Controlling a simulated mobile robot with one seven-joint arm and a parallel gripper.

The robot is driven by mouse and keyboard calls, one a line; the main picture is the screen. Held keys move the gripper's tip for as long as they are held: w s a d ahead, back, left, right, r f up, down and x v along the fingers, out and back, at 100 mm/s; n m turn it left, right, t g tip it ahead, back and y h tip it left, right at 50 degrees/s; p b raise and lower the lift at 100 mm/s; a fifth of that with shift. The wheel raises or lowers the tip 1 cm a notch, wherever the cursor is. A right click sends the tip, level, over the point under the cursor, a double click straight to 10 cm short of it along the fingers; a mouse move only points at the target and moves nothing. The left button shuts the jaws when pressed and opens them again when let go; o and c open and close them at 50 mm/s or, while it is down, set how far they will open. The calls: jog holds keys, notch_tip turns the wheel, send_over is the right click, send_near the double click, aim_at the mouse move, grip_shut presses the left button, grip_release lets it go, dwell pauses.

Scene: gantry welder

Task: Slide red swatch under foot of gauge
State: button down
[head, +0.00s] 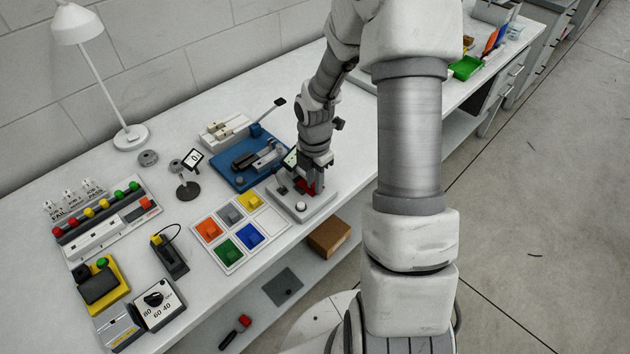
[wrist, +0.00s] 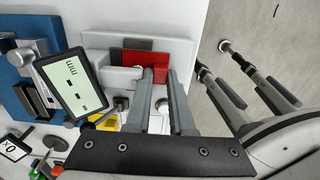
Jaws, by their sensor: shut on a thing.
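The red swatch (wrist: 146,58) is at my gripper (wrist: 163,76), whose jaws are shut on it. In the head view, red (head: 317,186) shows beside my gripper (head: 309,182), low over the gauge's right end. The gauge (head: 297,207) has a light grey base, and in the wrist view its tilted display (wrist: 74,84) reads "- mm" with no number I can make out. The swatch lies over or against the pale base (wrist: 104,42), next to a dark grey block. My fingers hide part of the swatch, and I cannot tell whether it is under the foot.
The swatch tray (head: 227,264) stands left of the gauge, with orange, grey, yellow, green and blue swatches and an empty white pocket. A blue fixture (head: 232,165) stands behind the gauge. The bench's front edge is close to the gauge.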

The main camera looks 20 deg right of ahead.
jog(key=c, duration=0.7)
grip_release()
jog(key=shift+w, duration=0.2)
jog(key=shift+r, duration=0.15)
jog(key=shift+r, duration=0.2)
notch_tip(320, 180, up, 17)
jog(key=p, duration=0.2)
jog(key=shift+s, duration=0.3)
jog(key=shift+f, duration=0.1)
